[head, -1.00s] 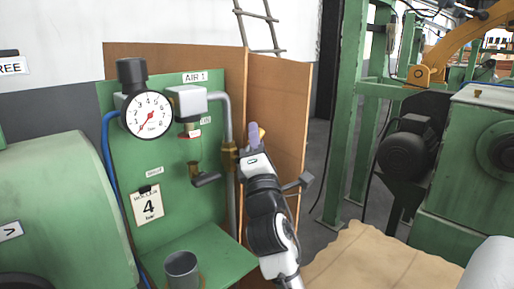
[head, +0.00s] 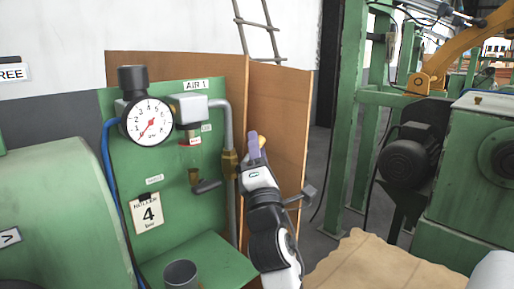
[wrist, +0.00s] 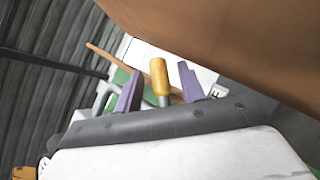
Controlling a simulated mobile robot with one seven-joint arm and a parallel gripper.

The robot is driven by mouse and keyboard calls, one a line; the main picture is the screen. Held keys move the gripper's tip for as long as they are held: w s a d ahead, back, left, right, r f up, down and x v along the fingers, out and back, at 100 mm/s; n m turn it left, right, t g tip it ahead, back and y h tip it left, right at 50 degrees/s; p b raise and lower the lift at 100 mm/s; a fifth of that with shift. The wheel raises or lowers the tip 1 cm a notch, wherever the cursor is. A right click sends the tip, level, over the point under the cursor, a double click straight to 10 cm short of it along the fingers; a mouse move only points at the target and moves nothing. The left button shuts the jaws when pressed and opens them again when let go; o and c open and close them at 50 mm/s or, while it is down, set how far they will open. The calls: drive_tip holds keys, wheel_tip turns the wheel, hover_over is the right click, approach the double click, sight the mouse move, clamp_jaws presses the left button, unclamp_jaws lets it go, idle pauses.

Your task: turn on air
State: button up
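A green panel (head: 112,165) with an "AIR 1" sign (head: 197,86) carries a round white gauge (head: 149,121). The gauge's red needle points to the lower left. A grey pipe (head: 227,118) runs down to a brass fitting (head: 229,164) at the panel's right edge. My gripper (head: 257,146), with purple fingers, is just right of this fitting. In the wrist view a yellow handle (wrist: 160,76) stands between the two fingers of my gripper (wrist: 160,88), with a gap on each side. My gripper is open. In the head view the handle shows only as a bit of yellow behind the fingers.
A brown board (head: 279,130) stands close behind and right of my gripper, and fills the upper right of the wrist view. A cup (head: 181,273) stands on the green ledge (head: 222,262). A note reading 4 (head: 147,214) hangs on the panel. Green machinery (head: 462,190) stands right.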

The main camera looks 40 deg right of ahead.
drive_tip(key=b+v, duration=0.4)
drive_tip(key=v, duration=0.8)
drive_tip(key=shift+f+b, duration=0.25)
drive_tip(key=shift+b, duration=0.15)
drive_tip(key=shift+a, duration=0.15)
drive_tip(key=shift+c, duration=0.3)
